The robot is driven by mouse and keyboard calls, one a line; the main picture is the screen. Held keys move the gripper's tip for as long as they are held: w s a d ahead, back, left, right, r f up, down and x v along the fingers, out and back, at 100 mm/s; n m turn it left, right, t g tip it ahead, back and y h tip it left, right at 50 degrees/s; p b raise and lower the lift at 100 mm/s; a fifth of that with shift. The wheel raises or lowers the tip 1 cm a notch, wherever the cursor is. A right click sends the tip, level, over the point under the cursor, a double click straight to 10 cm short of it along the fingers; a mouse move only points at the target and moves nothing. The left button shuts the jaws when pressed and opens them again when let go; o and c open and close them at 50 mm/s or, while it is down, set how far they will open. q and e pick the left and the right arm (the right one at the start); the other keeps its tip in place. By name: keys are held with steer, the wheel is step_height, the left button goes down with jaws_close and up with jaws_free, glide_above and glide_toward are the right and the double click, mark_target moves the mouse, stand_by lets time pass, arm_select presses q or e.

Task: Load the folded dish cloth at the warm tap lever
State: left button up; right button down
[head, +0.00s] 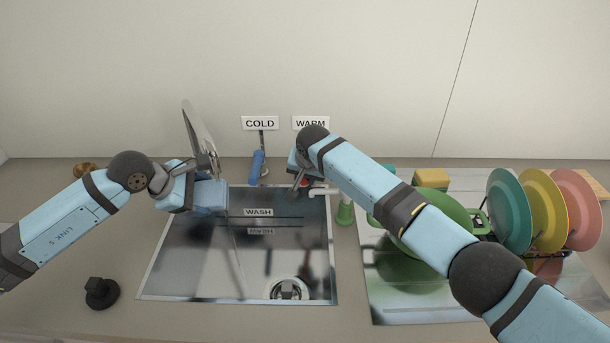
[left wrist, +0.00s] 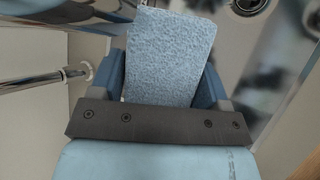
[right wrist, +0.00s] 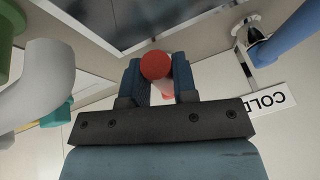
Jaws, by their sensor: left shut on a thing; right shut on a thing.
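The folded dish cloth (left wrist: 168,55) is light blue and textured. My left gripper (head: 212,195) is shut on it at the sink's left rim; the cloth (head: 213,196) is partly hidden by the fingers in the head view. The warm tap lever (right wrist: 155,66) has a round red end and lies between the fingers of my right gripper (right wrist: 160,80), which is shut on it. In the head view only a bit of red (head: 305,183) shows beside my right gripper (head: 297,185), below the WARM sign (head: 310,123). The cloth and the lever are apart.
The blue cold tap lever (head: 257,164) stands under the COLD sign (head: 260,123), between my grippers. The sink (head: 190,265) lies below, with a WASH label. A shiny metal piece (head: 202,140) rises behind my left gripper.

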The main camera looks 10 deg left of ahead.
steer(key=shift+w+d+n+y, duration=0.15)
steer(key=shift+d+n+y, duration=0.15)
steer(key=shift+d+n, duration=0.65)
steer(key=shift+a, duration=0.1)
steer(key=c, duration=0.9)
jaws_free()
steer(key=shift+g, duration=0.3)
steer(key=v, duration=1.2)
